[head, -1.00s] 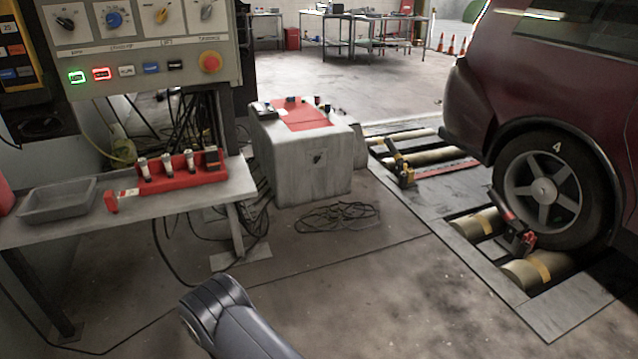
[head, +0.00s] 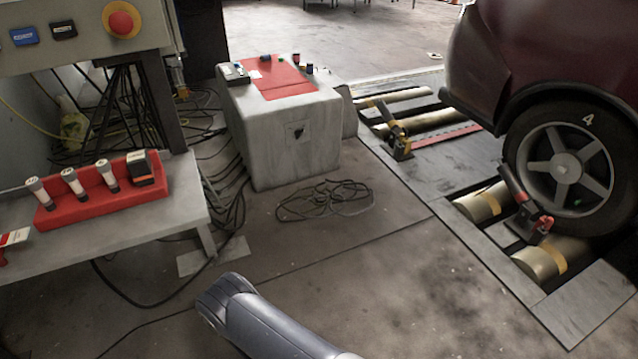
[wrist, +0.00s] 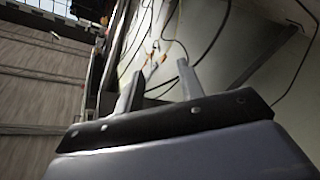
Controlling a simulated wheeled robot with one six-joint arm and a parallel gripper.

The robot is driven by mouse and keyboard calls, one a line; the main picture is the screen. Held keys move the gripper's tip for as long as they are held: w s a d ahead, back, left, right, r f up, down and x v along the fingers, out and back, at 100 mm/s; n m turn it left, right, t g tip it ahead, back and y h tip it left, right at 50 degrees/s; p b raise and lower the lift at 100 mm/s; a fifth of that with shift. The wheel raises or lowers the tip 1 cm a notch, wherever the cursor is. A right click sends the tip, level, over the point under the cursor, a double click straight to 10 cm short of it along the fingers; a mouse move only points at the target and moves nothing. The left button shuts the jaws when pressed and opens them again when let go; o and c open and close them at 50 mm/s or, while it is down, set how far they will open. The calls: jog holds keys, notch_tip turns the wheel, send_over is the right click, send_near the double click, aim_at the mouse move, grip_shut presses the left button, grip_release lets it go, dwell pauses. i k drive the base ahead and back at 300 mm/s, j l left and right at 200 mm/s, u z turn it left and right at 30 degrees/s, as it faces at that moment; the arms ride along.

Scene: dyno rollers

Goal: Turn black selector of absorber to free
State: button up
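A grey box unit (head: 290,140) with a red top plate (head: 272,78) stands on the floor in the middle of the head view; it looks like the absorber. Small dark and coloured controls (head: 297,60) sit along the top's far edge, and a black item (head: 236,75) lies at its left edge. They are too small to tell which is the black selector or how it points. My gripper (wrist: 155,85) shows in the wrist view with its two fingers apart and nothing between them. It points at a wall with cables; the box is not clearly seen there.
A bench with a red holder (head: 105,190) of several torch-like tools stands at left, below a control panel with a red button (head: 122,20). Cables (head: 325,200) lie on the floor before the box. A dark red car's wheel (head: 560,170) and rollers (head: 482,205) are at right.

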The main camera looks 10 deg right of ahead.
aim_at(299, 133)
jog(key=i+l+z, duration=0.15)
jog(key=i+z, duration=0.15)
jog(key=i, duration=1.05)
jog(key=i+j+z, duration=0.15)
jog(key=i+z, duration=0.15)
jog(key=i, duration=1)
